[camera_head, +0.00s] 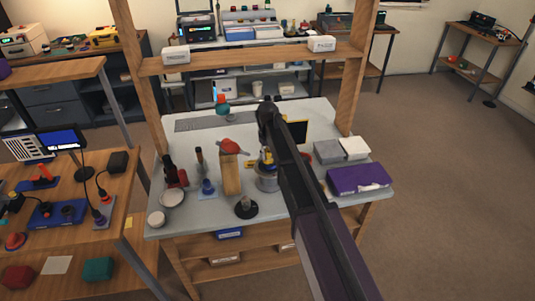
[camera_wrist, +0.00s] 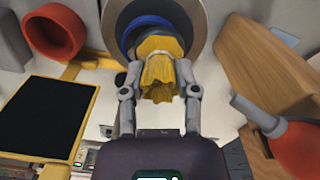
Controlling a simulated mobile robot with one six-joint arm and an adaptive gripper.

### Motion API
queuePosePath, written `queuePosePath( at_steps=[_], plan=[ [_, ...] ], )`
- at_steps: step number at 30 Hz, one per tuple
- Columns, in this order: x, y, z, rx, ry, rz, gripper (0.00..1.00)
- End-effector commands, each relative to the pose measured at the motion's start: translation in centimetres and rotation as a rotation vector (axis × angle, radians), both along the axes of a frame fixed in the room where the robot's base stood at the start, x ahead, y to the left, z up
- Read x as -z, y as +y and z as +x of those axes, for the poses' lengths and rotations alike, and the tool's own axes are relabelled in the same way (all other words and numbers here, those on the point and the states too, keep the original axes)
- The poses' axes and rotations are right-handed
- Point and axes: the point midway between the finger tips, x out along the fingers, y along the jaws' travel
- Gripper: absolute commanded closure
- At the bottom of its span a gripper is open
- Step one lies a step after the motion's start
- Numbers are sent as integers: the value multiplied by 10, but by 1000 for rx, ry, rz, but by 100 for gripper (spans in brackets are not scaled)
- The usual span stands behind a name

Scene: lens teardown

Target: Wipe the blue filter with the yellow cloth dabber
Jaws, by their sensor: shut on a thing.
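The yellow cloth dabber (camera_wrist: 160,75) is between the two fingers of my gripper (camera_wrist: 160,62), which is shut on it in the wrist view. Its far end reaches into a round grey-brown holder (camera_wrist: 195,18). A blue ring (camera_wrist: 128,35), which looks like the blue filter, shows inside that holder, right behind the dabber. The dabber hides most of the blue part, and I cannot tell whether they touch. In the head view, the yellow dabber (camera_head: 267,156) shows just above a grey cylinder (camera_head: 266,183), and my arm covers most of the gripper.
A wooden block (camera_wrist: 265,65) and a red bulb-shaped thing (camera_wrist: 300,148) are close on the right in the wrist view. A black panel with a yellow edge (camera_wrist: 40,118) and a red ring (camera_wrist: 55,32) are on the left. A purple box (camera_head: 358,179) lies at the bench's right.

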Motion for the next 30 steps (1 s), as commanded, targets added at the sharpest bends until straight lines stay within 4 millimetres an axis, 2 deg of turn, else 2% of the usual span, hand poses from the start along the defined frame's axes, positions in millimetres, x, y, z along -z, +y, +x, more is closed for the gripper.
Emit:
queuePosePath(
  at_steps=[7, 30],
  plan=[
    [3, -6, -5, 1, 0, 0, 98],
    [1, -14, -5, 0, -1, -1, 98]
  ],
)
